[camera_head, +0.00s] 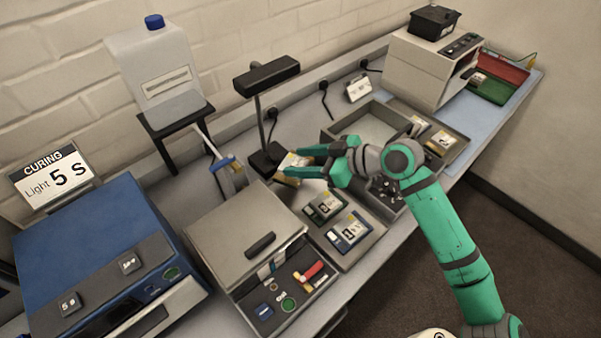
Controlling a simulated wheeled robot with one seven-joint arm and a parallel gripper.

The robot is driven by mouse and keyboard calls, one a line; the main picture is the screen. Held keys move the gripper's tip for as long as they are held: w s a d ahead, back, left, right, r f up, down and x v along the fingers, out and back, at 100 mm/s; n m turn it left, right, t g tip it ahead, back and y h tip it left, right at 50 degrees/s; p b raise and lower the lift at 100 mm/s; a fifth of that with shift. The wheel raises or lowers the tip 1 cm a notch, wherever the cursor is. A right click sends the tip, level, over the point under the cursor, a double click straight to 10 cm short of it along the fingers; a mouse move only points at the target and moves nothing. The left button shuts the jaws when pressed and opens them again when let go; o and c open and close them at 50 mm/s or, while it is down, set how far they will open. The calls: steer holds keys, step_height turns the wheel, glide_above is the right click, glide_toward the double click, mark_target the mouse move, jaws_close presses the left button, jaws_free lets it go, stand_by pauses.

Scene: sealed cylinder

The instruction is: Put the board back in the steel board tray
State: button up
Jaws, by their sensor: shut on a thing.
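My gripper (317,160) is shut on a small board (291,163) with white and yellow on its face. It holds the board tilted, in front of the black stand. A grey metal tray (345,262) lies just below and to the right of the held board. Two dark boards with pale labels, a rear one (325,206) and a front one (349,230), lie in this tray. The held board appears above the tray's back end; the gap beneath it cannot be judged. My arm and gripper hide part of the area to the right.
A larger grey tray (327,138) stands behind my gripper, with another tray (461,156) holding boards at its right. A grey lidded box (235,222) stands left of the board tray. A black stand (267,80) rises close behind the held board.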

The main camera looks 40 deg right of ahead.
steer(key=shift+f, duration=2.15)
steer(key=shift+f, duration=0.6)
steer(key=o, duration=1.3)
steer(key=shift+r, duration=0.3)
steer(key=v, duration=1.2)
steer(key=shift+r, duration=0.35)
